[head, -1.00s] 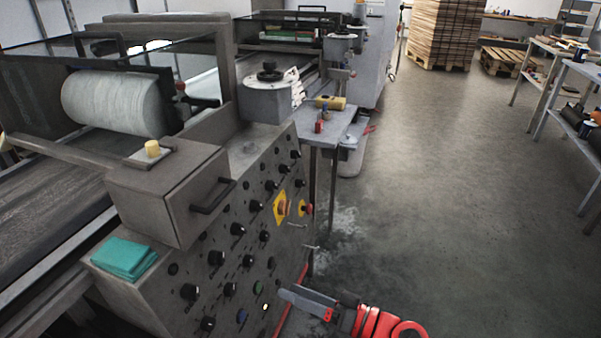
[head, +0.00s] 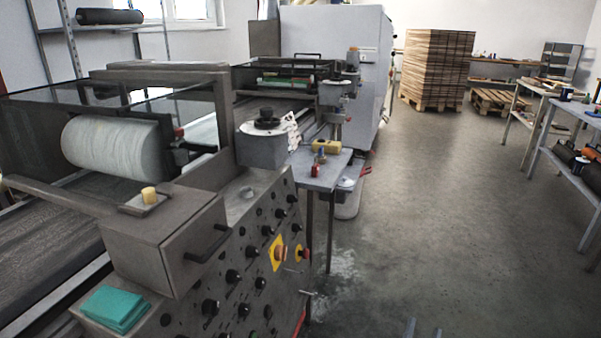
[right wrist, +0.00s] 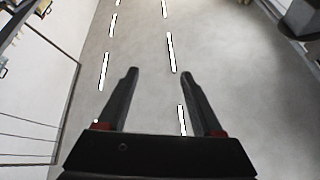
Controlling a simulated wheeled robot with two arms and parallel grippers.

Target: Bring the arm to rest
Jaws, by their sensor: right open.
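My right gripper shows in the right wrist view (right wrist: 160,85), with its two dark fingers apart and nothing between them. In the head view only its fingertips (head: 423,328) show, at the bottom edge, over the grey floor right of the machine. The rest of the right arm is out of the frame there. My left gripper is not in view.
The lacquer machine (head: 165,265) with its knob panel stands at the left. A green cloth (head: 115,308) lies on it. A small side table (head: 320,180) holds tools. A shelf bench (head: 575,165) stands right, stacked boards (head: 436,70) behind. The middle floor is clear.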

